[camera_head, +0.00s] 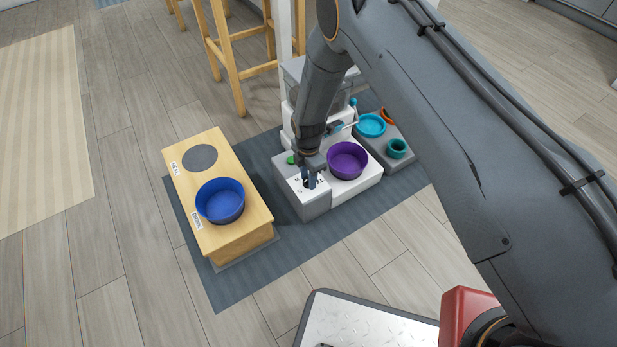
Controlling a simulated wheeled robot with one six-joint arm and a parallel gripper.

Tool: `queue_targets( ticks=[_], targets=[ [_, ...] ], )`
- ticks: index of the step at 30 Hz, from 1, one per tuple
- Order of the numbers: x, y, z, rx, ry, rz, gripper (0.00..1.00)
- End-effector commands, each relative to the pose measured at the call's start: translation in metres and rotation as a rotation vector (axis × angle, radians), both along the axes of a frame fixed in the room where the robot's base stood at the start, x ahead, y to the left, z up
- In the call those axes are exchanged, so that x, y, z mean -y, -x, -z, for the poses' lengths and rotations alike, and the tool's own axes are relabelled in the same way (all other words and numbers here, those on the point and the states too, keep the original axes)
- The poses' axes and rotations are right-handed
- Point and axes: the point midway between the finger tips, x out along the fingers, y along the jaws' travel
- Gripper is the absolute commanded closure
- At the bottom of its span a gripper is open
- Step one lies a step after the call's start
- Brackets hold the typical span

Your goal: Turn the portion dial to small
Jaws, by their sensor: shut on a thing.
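The feeder (342,197) is a white and grey machine standing on the blue-grey mat. A low grey box at its front left has a white top panel (293,183) with small dark letters; one near the front left looks like an S. My gripper (309,183) points down over this panel and is shut on the portion dial, which it mostly hides. I cannot tell which mark the dial points to. A green button (291,160) sits behind the panel. A purple bowl (347,159) stands on the feeder's white base to the right.
A wooden stand (236,243) at left has labelled places and holds a blue bowl (220,201). A grey tray (384,151) at right holds teal and orange dishes. Stool legs (229,62) stand behind. The mat (243,286) is clear in front.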

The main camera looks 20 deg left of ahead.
Motion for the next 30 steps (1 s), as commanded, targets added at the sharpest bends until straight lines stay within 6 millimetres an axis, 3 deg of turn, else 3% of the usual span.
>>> queue_targets(
  ticks=[7, 8, 11, 21, 30],
  targets=[
    [0.0, 0.0, 0.0, 0.001, 0.0, -0.002, 0.91],
    [0.0, 0.0, 0.0, 0.001, 0.0, -0.002, 0.64],
    [0.0, 0.0, 0.0, 0.001, -0.001, -0.001, 0.5],
    [0.0, 0.0, -0.004, 0.0, 0.0, 0.0, 0.5],
    [-0.001, 0.0, -0.05, 0.002, -0.001, 0.0, 0.5]
  ],
)
